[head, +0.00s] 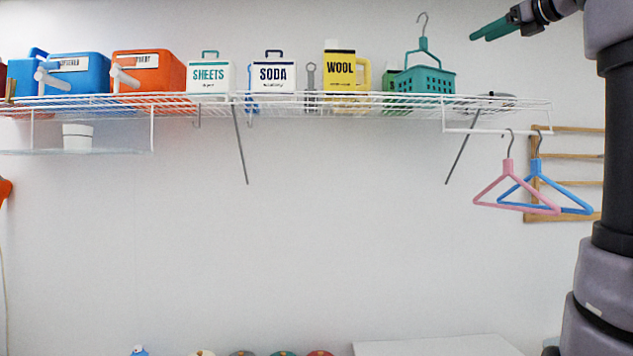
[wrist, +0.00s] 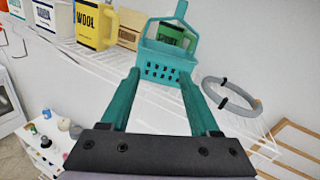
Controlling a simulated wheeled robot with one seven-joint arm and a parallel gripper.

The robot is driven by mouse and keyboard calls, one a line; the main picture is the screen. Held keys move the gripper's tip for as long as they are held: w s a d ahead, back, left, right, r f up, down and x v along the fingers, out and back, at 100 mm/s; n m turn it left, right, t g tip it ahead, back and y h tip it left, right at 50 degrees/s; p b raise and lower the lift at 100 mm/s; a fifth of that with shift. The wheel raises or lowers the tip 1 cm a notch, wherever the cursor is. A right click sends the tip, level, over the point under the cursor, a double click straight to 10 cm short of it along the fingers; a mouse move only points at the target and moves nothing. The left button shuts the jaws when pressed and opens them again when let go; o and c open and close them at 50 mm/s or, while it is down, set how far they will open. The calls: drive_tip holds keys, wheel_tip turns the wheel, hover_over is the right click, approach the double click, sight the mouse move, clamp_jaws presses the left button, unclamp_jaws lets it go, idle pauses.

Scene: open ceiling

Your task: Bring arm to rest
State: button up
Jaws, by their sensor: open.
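My gripper (head: 492,29) is at the upper right of the head view, to the right of a teal basket with a hook and apart from it. In the wrist view my gripper (wrist: 160,92) shows two teal fingers spread apart with nothing between them. The teal basket (head: 428,82) stands on the right part of the white wire shelf (head: 290,102). The basket also shows in the wrist view (wrist: 165,68), beyond the fingertips. My arm runs down the right edge of the head view.
Boxes and a yellow WOOL jug (head: 341,70) line the shelf. A pink hanger (head: 512,190) and a blue hanger (head: 570,205) hang below its right end, near a wooden rack (head: 567,130). A grey coiled hose (wrist: 232,96) lies right of the basket. The wall below the shelf is clear.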

drive_tip(key=s+a+f+n+g, duration=0.1)
drive_tip(key=a+f+n+g, duration=0.2)
drive_tip(key=f, duration=0.4)
drive_tip(key=s+a+f+n+g+h, duration=0.1)
drive_tip(key=s+a+f+n, duration=0.1)
drive_tip(key=a+f+n, duration=0.4)
drive_tip(key=s+a+f+n+g, duration=0.1)
drive_tip(key=a+f+g, duration=0.15)
drive_tip(key=f, duration=0.65)
drive_tip(key=s+a+f+n+g+h, duration=0.1)
drive_tip(key=s+a+f+n+h, duration=0.1)
drive_tip(key=s+f+n, duration=0.4)
drive_tip(key=s+a+f+n+g+h, duration=0.2)
drive_tip(key=s+f+n, duration=0.5)
drive_tip(key=f, duration=0.9)
drive_tip(key=shift+a+f+n, duration=0.35)
drive_tip(key=shift+a+n, duration=0.2)
drive_tip(key=shift+n, duration=0.45)
